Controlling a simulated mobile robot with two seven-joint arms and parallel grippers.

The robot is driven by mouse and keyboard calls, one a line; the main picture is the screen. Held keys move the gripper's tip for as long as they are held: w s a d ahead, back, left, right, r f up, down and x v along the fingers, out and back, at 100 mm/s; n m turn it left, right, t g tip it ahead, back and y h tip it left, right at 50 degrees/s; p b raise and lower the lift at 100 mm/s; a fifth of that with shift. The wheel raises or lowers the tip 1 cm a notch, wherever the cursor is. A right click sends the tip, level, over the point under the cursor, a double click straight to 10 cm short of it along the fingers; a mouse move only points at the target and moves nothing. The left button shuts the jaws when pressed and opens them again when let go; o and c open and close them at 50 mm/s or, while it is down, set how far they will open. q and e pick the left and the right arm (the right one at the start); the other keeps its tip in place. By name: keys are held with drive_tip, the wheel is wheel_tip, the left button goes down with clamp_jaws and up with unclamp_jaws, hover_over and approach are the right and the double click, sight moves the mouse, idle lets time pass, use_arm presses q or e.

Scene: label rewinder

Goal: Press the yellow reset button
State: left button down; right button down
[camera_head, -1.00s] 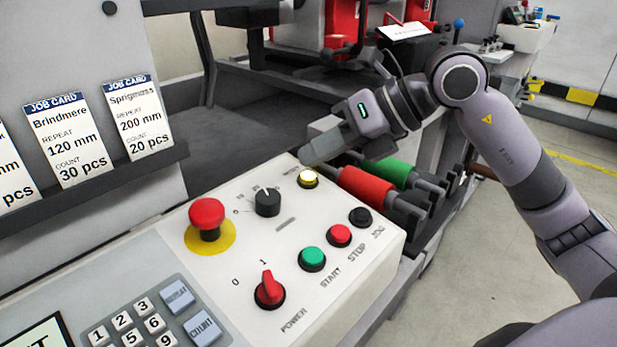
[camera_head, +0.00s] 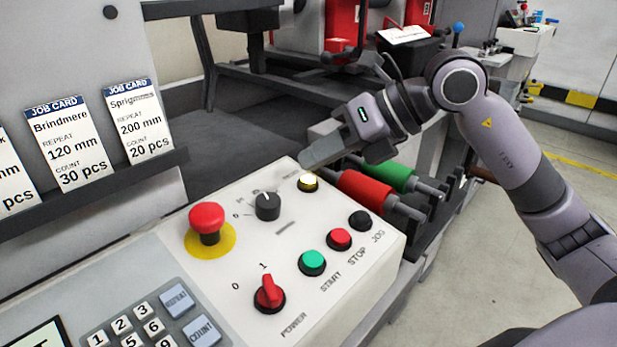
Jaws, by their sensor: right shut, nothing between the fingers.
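The yellow reset button (camera_head: 308,183) is a small lit round button in a dark ring at the far edge of the white control panel (camera_head: 349,286). My right gripper (camera_head: 306,163) is shut and empty. Its fingertips are right at the button, over its far side in the picture, and overlap the upper edge of it. I cannot tell whether the fingertips touch the button. The label beside the button is partly hidden. My left gripper is not in view.
Nearby on the panel are a black rotary knob (camera_head: 267,206), a red emergency stop (camera_head: 207,219), a green start button (camera_head: 312,262), a red stop button (camera_head: 339,239) and a black jog button (camera_head: 359,220). A red roller (camera_head: 366,190) and a green roller (camera_head: 395,174) lie behind the panel.

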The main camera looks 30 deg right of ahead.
idle(0.8)
drive_tip(key=shift+f+b, duration=0.35)
drive_tip(key=shift+f, duration=0.05)
drive_tip(key=shift+w+f+b, duration=0.15)
drive_tip(key=shift+f+b, duration=0.25)
drive_tip(key=shift+f, duration=0.1)
idle(0.5)
drive_tip(key=shift+r+p, duration=0.35)
drive_tip(key=shift+r, duration=0.05)
drive_tip(key=shift+r+p, duration=0.35)
drive_tip(key=shift+r, duration=0.15)
drive_tip(key=shift+r, duration=0.1)
drive_tip(key=r+p, duration=0.2)
drive_tip(key=s+r+p, duration=0.1)
drive_tip(key=r, duration=0.1)
drive_tip(key=shift+d+r+p, duration=0.15)
drive_tip(key=shift+r+p, duration=0.25)
